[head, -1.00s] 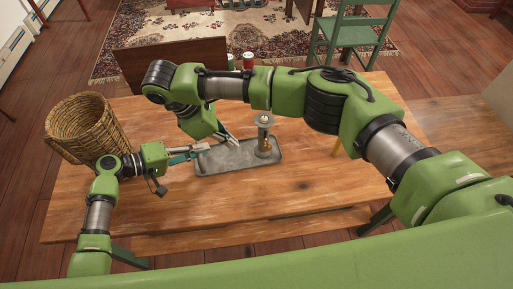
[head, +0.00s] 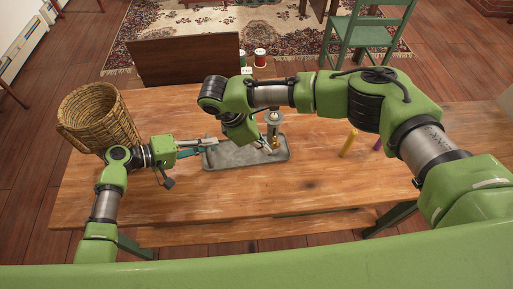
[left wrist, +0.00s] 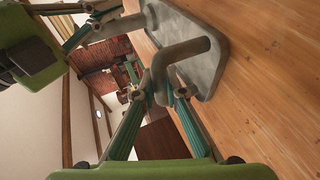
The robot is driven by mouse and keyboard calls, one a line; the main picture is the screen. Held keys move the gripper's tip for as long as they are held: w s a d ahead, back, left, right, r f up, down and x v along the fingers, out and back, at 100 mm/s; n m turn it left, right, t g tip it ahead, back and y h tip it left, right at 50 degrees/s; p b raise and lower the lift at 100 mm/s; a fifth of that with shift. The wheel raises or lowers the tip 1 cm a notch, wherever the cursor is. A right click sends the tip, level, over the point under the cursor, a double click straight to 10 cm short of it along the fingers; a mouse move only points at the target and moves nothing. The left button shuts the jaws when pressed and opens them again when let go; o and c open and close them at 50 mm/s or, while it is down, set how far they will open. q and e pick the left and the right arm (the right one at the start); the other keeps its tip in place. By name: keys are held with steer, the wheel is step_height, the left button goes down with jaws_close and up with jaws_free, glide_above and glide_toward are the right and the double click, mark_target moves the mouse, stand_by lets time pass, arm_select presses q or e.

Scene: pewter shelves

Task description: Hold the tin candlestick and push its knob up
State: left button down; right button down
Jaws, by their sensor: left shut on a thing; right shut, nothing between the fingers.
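The tin candlestick is a grey oblong tray (head: 230,158) with an upright grey stem (head: 273,121) near its right end. A small brass-coloured part (head: 275,143) shows low on the stem, perhaps the knob. My left gripper (head: 212,145) is shut on the curved grey handle at the tray's left end; the handle (left wrist: 185,50) and tray (left wrist: 205,75) also show in the left wrist view. My right gripper (head: 268,148) is shut and empty, its tips low beside the stem's left side; I cannot tell whether they touch the brass part. My right arm's fingers also show at the left wrist view's top left.
A wicker basket (head: 98,118) stands at the table's left. A yellow stick (head: 349,143) and a purple one (head: 378,144) stand right of the tray. Red and white tins (head: 260,57) are at the back edge. The front of the wooden table (head: 200,200) is clear.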

mark_target(272, 145)
steer(key=shift+d+r, duration=0.15)
steer(key=shift+r, duration=0.05)
step_height(272, 145, up, 4)
steer(key=shift+f, duration=0.2)
stand_by(0.3)
steer(key=shift+d, duration=0.1)
steer(key=a+f, duration=0.2)
steer(key=shift+s+a+f, duration=0.2)
steer(key=shift+a+f, duration=0.1)
steer(key=shift+a, duration=0.05)
steer(key=v, duration=1)
steer(key=shift+a, duration=0.25)
steer(key=shift+f, duration=0.15)
